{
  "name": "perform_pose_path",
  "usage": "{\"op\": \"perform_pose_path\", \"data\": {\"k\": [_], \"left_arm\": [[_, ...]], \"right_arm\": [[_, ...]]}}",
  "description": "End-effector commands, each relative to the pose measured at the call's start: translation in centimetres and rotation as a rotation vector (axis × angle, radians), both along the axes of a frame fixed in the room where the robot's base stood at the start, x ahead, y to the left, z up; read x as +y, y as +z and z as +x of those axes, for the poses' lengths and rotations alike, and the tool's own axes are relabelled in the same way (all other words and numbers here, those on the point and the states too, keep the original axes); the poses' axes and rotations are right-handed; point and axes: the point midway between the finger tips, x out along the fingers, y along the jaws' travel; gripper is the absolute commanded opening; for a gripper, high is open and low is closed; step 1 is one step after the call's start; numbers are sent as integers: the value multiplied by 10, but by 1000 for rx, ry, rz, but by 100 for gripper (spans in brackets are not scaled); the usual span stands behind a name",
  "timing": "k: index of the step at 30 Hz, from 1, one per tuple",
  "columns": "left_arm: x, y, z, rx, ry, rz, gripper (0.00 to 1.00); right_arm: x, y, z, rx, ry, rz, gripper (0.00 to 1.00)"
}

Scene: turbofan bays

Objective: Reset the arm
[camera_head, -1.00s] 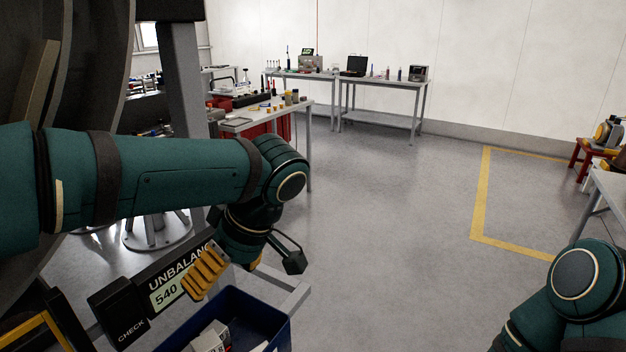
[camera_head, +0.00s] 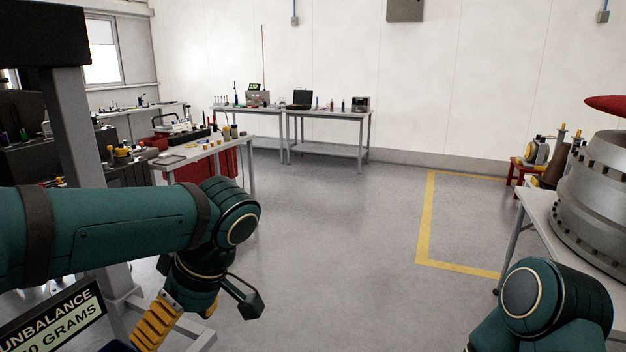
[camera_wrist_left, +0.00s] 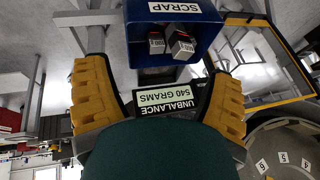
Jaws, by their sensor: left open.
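My left arm (camera_head: 110,228) reaches in from the left in the head view and bends down at its end. The left gripper's yellow finger pad (camera_head: 157,322) shows below it. In the left wrist view my left gripper (camera_wrist_left: 160,98) is open, with its two yellow-padded fingers wide apart and nothing between them touched that I can make out. My right arm (camera_head: 545,305) shows only as a green joint at the lower right; its gripper is out of view.
An "UNBALANCE" display (camera_head: 55,318) is near the left gripper; it also shows in the wrist view (camera_wrist_left: 168,100). A blue SCRAP bin (camera_wrist_left: 178,52) holds small boxes. A table with a large metal engine part (camera_head: 600,205) stands at right. Benches (camera_head: 330,113) line the back. The middle floor is clear.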

Motion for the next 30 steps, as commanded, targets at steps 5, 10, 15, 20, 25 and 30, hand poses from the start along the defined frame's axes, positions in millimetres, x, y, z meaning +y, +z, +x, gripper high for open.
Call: {"op": "perform_pose_path", "data": {"k": [5, 10, 15, 20, 25, 30], "left_arm": [[-22, -67, 13, 104, -186, -148, 82], [-48, -143, 18, 179, -389, -343, 82], [-78, -226, 10, 194, -592, -571, 82], [-99, -293, -4, 129, -746, -739, 82], [-109, -352, -24, 11, -866, -816, 82], [-104, -393, -44, -89, -953, -786, 82]], "right_arm": [[0, 0, 0, 0, 0, 0, 0], [1, 0, 0, 0, 1, 1, 0], [0, 0, 0, 0, 0, 0, 0], [0, 0, 0, 0, 0, 0, 0], [0, 0, 0, 0, 0, 0, 0], [0, 0, 0, 0, 0, 0, 0]]}}
